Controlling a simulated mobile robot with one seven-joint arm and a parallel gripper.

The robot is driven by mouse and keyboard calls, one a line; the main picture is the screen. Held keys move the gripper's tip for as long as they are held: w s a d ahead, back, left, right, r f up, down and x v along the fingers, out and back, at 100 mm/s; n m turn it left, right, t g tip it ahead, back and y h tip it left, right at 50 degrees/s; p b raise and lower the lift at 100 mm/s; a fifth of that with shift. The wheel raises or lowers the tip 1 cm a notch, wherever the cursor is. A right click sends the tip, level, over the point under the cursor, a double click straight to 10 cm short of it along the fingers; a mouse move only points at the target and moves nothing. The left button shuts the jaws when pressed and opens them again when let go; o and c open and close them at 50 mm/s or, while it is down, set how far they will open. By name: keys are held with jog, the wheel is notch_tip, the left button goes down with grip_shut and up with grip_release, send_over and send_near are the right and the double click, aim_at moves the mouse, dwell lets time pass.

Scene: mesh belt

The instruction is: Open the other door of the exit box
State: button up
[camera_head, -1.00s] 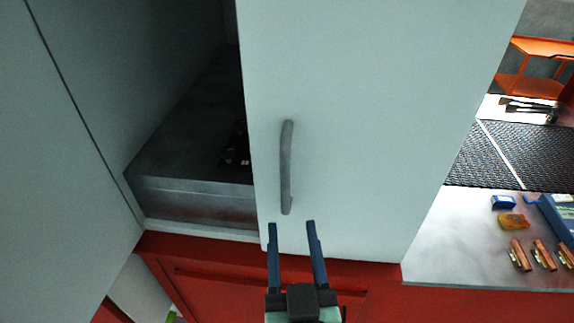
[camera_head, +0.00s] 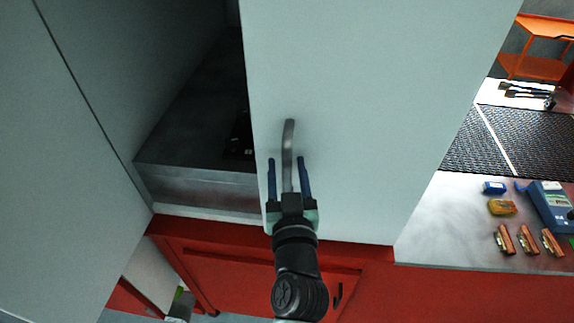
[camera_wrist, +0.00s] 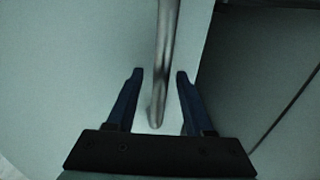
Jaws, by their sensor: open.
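The shut door (camera_head: 360,110) of the exit box is pale and fills the middle of the head view. Its grey vertical bar handle (camera_head: 289,145) is near the door's left edge. My gripper (camera_head: 287,162) is open, with one blue finger on each side of the handle's lower part. In the wrist view the handle (camera_wrist: 164,65) runs down between the two fingers (camera_wrist: 159,75), with gaps on both sides. The other door (camera_head: 60,180) stands open at the left. Through that opening a grey metal surface (camera_head: 190,183) and a dark object (camera_head: 241,137) show inside.
A red cabinet (camera_head: 225,275) is under the box. At right a metal worktop (camera_head: 430,230) holds a blue device (camera_head: 548,203), a yellow item (camera_head: 502,207) and copper-coloured pieces (camera_head: 528,240). A dark mesh belt (camera_head: 485,145) lies behind them.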

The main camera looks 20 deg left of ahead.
grip_shut()
dwell(1.4)
